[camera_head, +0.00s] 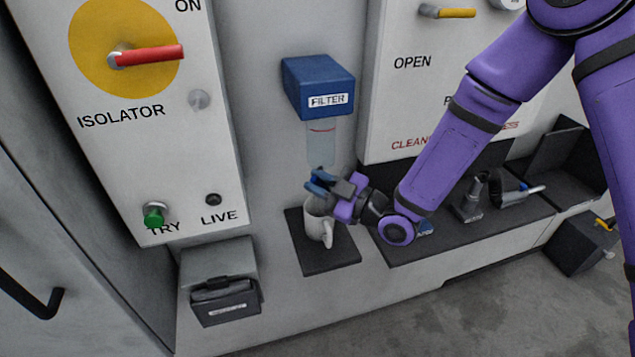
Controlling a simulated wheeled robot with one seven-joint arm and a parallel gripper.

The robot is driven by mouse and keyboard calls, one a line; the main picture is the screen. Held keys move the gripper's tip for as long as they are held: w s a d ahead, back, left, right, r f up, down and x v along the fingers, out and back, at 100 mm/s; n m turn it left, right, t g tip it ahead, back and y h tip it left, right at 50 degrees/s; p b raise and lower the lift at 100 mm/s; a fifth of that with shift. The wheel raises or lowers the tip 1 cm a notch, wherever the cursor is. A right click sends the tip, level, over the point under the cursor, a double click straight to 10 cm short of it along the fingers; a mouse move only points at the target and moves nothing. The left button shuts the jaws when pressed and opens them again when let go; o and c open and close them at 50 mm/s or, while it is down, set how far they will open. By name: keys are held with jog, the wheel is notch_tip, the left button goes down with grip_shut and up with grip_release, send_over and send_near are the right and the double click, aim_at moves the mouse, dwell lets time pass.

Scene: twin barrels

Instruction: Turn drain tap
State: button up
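A blue filter head (318,86) labelled FILTER is on the wall, with a clear bowl (321,143) below it. My gripper (322,182) is just under the bowl, reaching in from the right. Blue parts show at its fingertips; I cannot tell whether they are finger pads or a tap handle. The drain tap is not clearly visible, as the gripper covers the area under the bowl. A white mug (316,222) stands below the gripper on a dark mat (331,262). I cannot tell whether the fingers are closed on anything.
The isolator panel (200,160) with a red handle (147,56) and green knob (154,216) is at the left. A panel marked OPEN (412,90) is at the right. A dark shelf (440,243) with several fittings lies right of the mug. A box (224,300) hangs lower left.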

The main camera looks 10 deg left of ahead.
jog(key=o, duration=0.3)
jog(key=shift+o, duration=0.3)
jog(key=shift+r, duration=0.1)
